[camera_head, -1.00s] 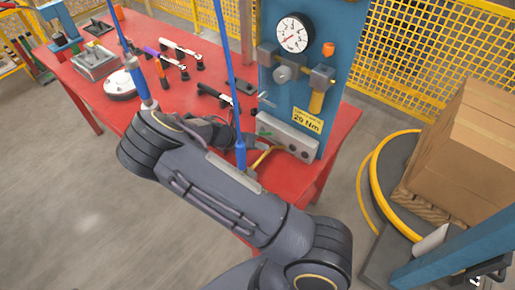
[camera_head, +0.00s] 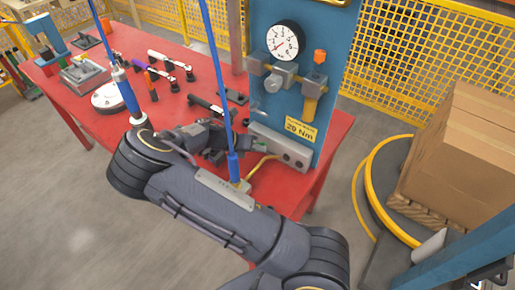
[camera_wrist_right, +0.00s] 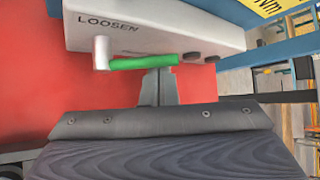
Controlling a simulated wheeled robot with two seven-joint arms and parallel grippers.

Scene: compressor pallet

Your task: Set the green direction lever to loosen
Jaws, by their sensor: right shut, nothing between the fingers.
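The green direction lever (camera_wrist_right: 143,62) lies nearly level in the right wrist view, along the lower edge of a light grey control box (camera_wrist_right: 150,28). Its white pivot end (camera_wrist_right: 101,52) is at the left, beneath the printed word LOOSEN (camera_wrist_right: 108,24). My right gripper (camera_wrist_right: 158,88) is shut and empty, with its fingertips right at the lever's lower side. I cannot tell if they touch it. In the head view, the right gripper (camera_head: 250,144) is beside the control box (camera_head: 282,150), and the lever is largely hidden there. My left gripper is out of view.
A blue panel (camera_head: 312,100) with a pressure gauge (camera_head: 283,40) rises behind the box. Blue tools (camera_head: 233,165) hang close to my right arm. Several tools lie on the red bench (camera_head: 165,115). Cartons (camera_head: 460,150) stand at the right.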

